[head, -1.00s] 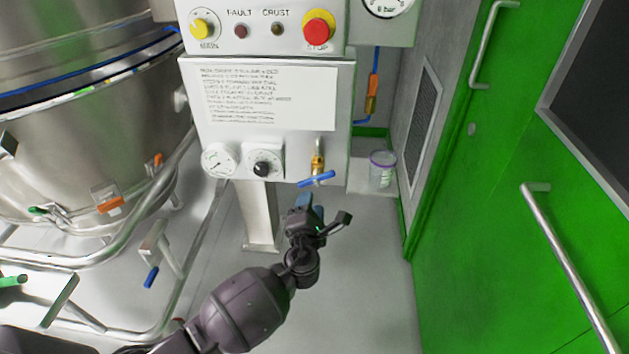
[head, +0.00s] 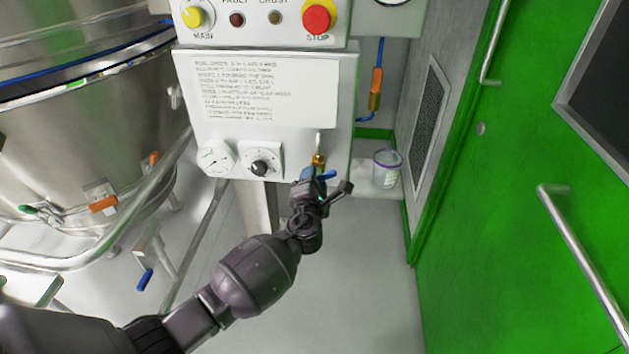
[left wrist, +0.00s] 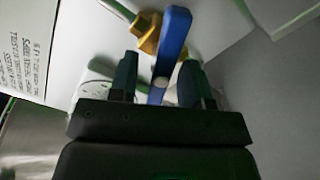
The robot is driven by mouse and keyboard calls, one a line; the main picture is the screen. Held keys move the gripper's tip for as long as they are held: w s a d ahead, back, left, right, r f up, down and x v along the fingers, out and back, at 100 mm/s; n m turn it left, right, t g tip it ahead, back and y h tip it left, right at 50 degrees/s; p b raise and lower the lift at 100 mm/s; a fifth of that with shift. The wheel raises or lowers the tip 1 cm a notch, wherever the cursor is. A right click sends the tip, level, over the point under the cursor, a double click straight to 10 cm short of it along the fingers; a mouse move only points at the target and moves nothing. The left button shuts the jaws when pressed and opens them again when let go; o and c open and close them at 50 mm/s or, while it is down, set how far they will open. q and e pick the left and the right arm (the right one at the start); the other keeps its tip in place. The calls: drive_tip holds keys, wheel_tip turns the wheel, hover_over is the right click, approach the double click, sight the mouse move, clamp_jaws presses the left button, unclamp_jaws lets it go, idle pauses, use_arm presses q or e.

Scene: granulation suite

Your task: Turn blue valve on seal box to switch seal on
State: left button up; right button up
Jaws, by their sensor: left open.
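The blue valve handle (head: 327,175) sits on a brass valve body (head: 319,160) at the lower right of the white seal box (head: 225,133). My left gripper (head: 316,178) is at the handle in the head view and hides part of it. In the left wrist view the blue handle (left wrist: 172,48) runs between the two open fingers of my left gripper (left wrist: 158,82), with the brass body (left wrist: 147,32) just beyond. I cannot tell whether a finger touches the handle. My right gripper is not in view.
A gauge (head: 216,159) and a black knob (head: 260,168) are left of the valve. Above is a panel with a red stop button (head: 319,17). A lidded tub (head: 386,169) stands behind right. A green door (head: 500,200) bounds the right; a steel vessel (head: 75,130) stands left.

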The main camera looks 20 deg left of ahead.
use_arm(q)
clamp_jaws()
